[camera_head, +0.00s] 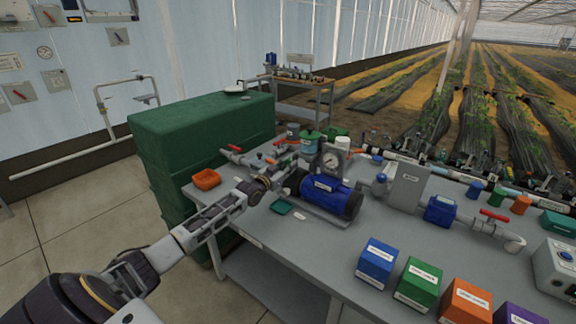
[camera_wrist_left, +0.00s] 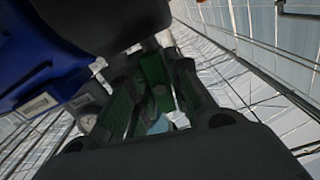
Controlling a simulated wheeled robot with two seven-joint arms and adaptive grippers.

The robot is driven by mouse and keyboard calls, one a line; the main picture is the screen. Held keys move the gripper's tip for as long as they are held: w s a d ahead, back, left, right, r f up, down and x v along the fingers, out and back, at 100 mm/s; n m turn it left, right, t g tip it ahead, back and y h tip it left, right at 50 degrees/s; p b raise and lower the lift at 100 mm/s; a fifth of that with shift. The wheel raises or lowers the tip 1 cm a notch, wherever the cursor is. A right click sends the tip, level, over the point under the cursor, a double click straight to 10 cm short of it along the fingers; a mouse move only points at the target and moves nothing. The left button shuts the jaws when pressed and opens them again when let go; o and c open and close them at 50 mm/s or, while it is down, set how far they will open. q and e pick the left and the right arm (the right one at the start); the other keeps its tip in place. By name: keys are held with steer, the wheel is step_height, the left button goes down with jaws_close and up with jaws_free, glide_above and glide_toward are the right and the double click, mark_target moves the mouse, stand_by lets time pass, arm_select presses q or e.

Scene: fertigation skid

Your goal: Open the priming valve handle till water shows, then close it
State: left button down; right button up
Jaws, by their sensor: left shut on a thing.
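No water can be made out. My right gripper is not in view.
A green tank (camera_head: 205,120) stands behind left. The table's front left is clear.

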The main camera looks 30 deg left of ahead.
arm_select(q)
steer(key=shift+f+n, duration=0.1)
steer(key=shift+n, duration=0.9)
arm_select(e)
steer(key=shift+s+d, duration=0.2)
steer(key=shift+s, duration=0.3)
arm_select(q)
steer(key=c, duration=1.6)
jaws_free()
steer(key=shift+o, duration=1.1)
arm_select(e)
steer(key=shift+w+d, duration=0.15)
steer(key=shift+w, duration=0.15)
arm_select(q)
steer(key=s, duration=1.2)
steer(key=shift+a, duration=0.45)
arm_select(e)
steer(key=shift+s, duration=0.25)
